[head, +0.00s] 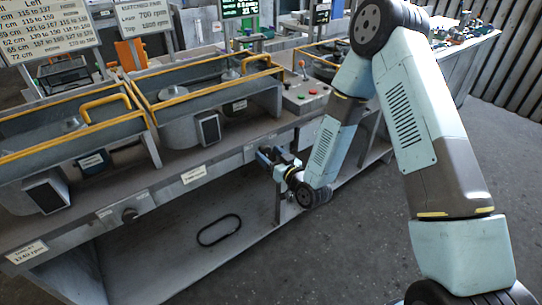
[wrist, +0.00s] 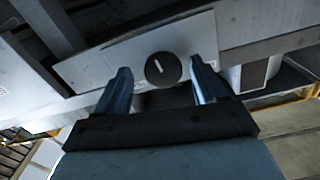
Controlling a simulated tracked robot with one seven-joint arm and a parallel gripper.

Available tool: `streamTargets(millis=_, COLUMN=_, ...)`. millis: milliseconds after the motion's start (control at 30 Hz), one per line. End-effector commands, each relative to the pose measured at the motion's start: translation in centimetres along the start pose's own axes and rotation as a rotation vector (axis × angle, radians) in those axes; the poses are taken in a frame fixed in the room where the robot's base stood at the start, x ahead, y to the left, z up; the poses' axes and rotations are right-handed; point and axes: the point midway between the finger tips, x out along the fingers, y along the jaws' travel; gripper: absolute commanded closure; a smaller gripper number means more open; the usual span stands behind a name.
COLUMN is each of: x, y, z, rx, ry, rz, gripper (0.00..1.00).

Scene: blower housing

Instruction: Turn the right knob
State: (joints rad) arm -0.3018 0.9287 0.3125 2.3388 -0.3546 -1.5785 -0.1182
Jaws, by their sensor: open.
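In the wrist view a round dark knob (wrist: 163,69) with a short white pointer line sits on a pale metal panel (wrist: 110,66). It lies between the two blue fingers of my gripper (wrist: 161,72). The fingers are spread with a gap on each side of the knob. I cannot tell how deep the fingers reach around it. In the head view my gripper (head: 269,155) is at the front face of the bench, and the knob there is hidden.
The bench (head: 225,165) carries two open housings with yellow-edged rims (head: 205,62) and yellow handles. A control box (head: 308,96) with buttons and a lever stands right of them. A black loop (head: 219,230) lies on the lower shelf. The floor (head: 340,235) in front is clear.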

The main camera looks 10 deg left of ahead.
Motion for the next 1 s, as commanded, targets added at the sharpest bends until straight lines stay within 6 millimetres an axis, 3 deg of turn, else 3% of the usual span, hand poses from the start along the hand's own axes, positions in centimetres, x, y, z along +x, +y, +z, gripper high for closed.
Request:
streamTargets(millis=100, x=0.06, y=-0.26, z=0.05, rx=0.000, ry=-0.001, rz=-0.004, gripper=0.31)
streamTargets(millis=667, x=0.10, y=-0.45, z=0.08, rx=0.000, ry=-0.001, rz=-0.007, gripper=0.85)
streamTargets(millis=1000, x=0.08, y=-0.43, z=0.11, rx=0.054, ry=-0.002, rz=-0.007, gripper=0.85)
